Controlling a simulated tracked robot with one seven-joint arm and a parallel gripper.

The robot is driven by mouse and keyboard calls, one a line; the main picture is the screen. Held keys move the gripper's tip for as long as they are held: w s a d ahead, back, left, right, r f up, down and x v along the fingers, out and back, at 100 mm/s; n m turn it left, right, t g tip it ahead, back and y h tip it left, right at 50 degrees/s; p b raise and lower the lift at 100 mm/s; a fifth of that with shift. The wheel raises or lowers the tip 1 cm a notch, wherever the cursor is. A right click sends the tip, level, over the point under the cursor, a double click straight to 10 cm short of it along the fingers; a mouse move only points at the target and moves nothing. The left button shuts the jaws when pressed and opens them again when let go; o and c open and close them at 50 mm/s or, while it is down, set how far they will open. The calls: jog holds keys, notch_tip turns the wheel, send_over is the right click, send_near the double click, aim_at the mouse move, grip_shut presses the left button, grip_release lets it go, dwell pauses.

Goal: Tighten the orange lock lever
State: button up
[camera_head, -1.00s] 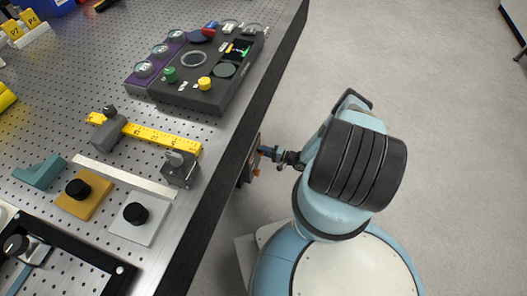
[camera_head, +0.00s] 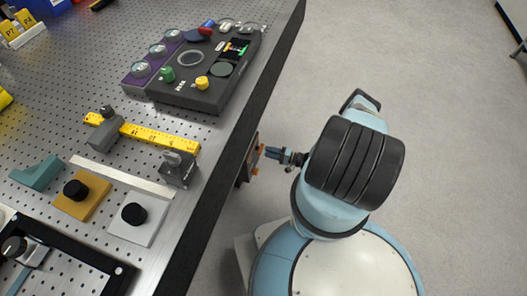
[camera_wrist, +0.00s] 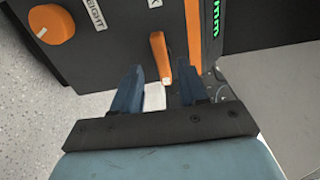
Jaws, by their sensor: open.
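The orange lock lever (camera_wrist: 160,57) shows in the wrist view on a dark panel, just ahead of the gap between my fingers. It stands nearly upright there, leaning slightly. My gripper (camera_wrist: 157,82) is open, with one blue finger on each side of the lever's lower end. I cannot tell whether either finger touches it. In the head view my gripper (camera_head: 267,152) is at the dark unit (camera_head: 249,160) below the table's right edge. Small orange parts show there, but which one is the lever is unclear.
An orange knob (camera_wrist: 51,24) labelled with a word ending in "EIGHT" sits left of the lever. An orange strip (camera_wrist: 193,35) and a green "mm" display (camera_wrist: 214,20) are on its right. The perforated table (camera_head: 60,130) carries a control box (camera_head: 195,78) and several blocks. Floor beyond is clear.

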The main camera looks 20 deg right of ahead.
jog(key=v, duration=0.8)
jog(key=shift+s+d, duration=0.25)
jog(key=shift+d, duration=0.05)
jog(key=shift+s+f, duration=0.1)
